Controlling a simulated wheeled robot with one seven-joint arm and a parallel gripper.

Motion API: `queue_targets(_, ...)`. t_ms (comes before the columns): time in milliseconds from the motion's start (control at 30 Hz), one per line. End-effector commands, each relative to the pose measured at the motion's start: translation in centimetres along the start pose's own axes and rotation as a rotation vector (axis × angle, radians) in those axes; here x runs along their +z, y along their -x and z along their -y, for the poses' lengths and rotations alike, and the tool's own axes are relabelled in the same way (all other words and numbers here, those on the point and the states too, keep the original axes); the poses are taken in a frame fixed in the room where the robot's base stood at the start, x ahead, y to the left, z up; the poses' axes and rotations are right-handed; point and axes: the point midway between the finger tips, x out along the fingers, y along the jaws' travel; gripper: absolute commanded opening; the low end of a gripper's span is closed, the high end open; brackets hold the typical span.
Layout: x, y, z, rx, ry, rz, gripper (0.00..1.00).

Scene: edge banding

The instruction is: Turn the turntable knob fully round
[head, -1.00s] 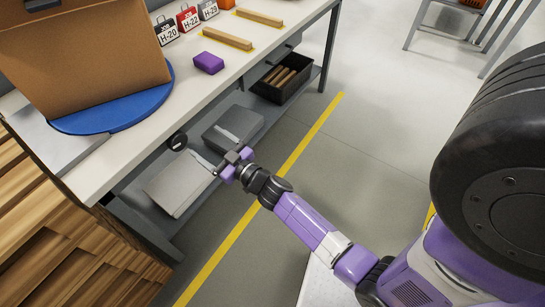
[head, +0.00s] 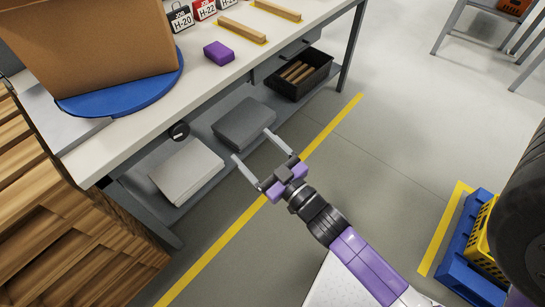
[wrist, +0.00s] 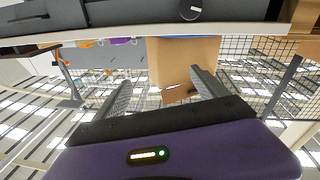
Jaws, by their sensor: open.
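The turntable knob (head: 179,131) is a small black round dial with a light mark, on the front of the bench below its top edge. It also shows at the top of the wrist view (wrist: 190,10). The blue round turntable (head: 125,98) lies on the bench top with a brown cardboard box (head: 95,45) on it. My gripper (head: 250,144) is open and empty, its two fingers spread wide. In the head view it is to the right of the knob and apart from it. In the wrist view its fingers (wrist: 160,80) have nothing between them close by.
The bench (head: 150,130) has a lower shelf with two grey cases (head: 187,171) and a black bin (head: 296,75) of wood strips. A purple block (head: 218,53) lies on top. Stacked wood (head: 60,230) stands at left. A blue pallet (head: 465,250) is at right. Floor in front is clear.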

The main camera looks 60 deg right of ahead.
Motion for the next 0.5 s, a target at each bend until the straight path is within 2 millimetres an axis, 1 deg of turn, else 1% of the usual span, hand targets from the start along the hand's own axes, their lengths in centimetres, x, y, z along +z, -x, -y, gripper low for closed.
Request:
queue_targets(100,-0.3,1.3,0.7,-0.015,-0.014,0.005,0.83)
queue_targets(200,0.0,1.9,1.1,-0.027,-0.016,0.017,0.83)
queue_targets(300,0.1,2.3,1.4,-0.033,-0.018,0.022,0.83)
queue_targets(500,0.2,2.5,1.5,-0.036,-0.019,0.025,0.83)
